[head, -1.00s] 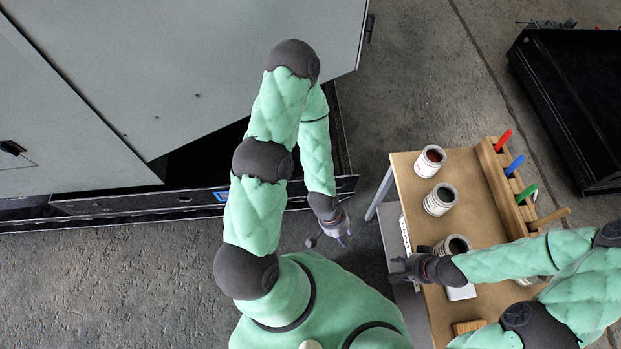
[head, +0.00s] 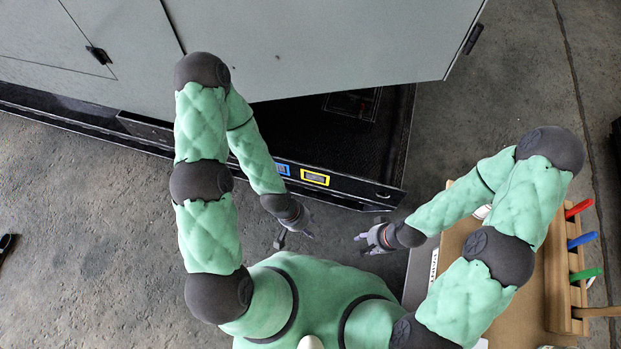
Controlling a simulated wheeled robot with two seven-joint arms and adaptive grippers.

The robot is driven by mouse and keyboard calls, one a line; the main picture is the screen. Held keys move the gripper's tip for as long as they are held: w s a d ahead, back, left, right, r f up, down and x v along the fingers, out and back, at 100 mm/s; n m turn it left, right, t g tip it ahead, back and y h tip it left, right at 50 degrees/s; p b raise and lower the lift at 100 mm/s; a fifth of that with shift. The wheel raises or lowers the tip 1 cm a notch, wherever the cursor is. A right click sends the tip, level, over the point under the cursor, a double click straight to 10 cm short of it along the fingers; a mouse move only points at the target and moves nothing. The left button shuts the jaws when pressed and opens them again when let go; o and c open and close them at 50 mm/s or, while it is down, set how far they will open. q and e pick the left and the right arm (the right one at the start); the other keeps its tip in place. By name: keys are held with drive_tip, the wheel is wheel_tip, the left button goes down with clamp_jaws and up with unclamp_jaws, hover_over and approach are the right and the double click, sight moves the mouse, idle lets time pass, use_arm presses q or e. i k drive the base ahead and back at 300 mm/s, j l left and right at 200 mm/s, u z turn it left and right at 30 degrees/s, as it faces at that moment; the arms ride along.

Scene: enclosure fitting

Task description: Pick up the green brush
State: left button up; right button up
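The green brush (head: 585,274) stands in the wooden rack (head: 560,262) on the table at the right; its handle sticks out to the right. My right gripper (head: 361,245) is left of the table, over the floor, well apart from the brush. It looks open and empty. My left gripper (head: 309,228) hangs over the floor in front of the cabinet, further from the brush. It also looks open and empty. My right arm hides much of the table.
A red handle (head: 579,208), a blue handle (head: 582,240) and a wooden handle (head: 598,311) share the rack.

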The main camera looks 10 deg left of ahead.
sight(590, 273)
drive_tip(key=l+u, duration=0.35)
drive_tip(key=l, duration=0.3)
drive_tip(key=i+j, duration=0.2)
drive_tip(key=j, duration=0.15)
drive_tip(key=i+j, duration=0.15)
drive_tip(key=j, duration=0.2)
drive_tip(key=i+j+z, duration=0.1)
drive_tip(key=z, duration=2.8)
drive_tip(key=l+u, duration=0.1)
drive_tip(key=u, duration=0.65)
